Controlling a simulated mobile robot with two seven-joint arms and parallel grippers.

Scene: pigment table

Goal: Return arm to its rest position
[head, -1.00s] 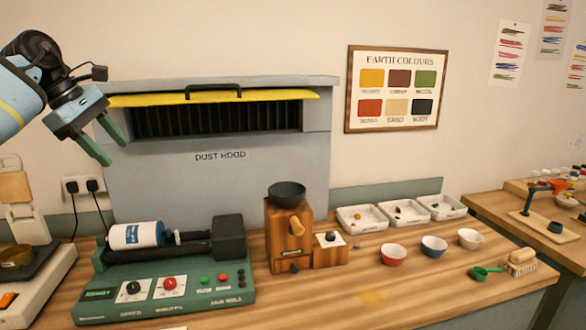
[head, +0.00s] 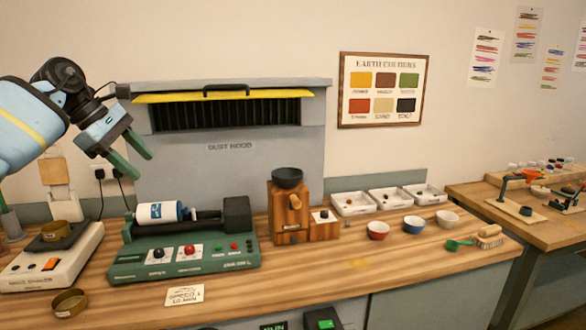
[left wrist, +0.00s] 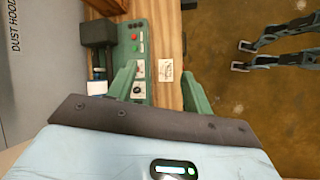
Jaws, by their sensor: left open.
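My left arm comes in from the left of the head view, raised above the bench. Its gripper (head: 135,160) is open and empty, with two green fingers in front of the left part of the dust hood (head: 232,165). In the left wrist view the same gripper's fingers (left wrist: 160,88) stand apart with nothing between them. The green jar mill (head: 185,250) lies on the bench below and to the right of the gripper, with a white and blue jar (head: 157,213) on its rollers. My right gripper does not show in the head view.
On the bench stand a wooden grinder (head: 287,215), white trays (head: 353,203), small bowls (head: 378,230), a green scoop (head: 457,244) and a brush (head: 488,236).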

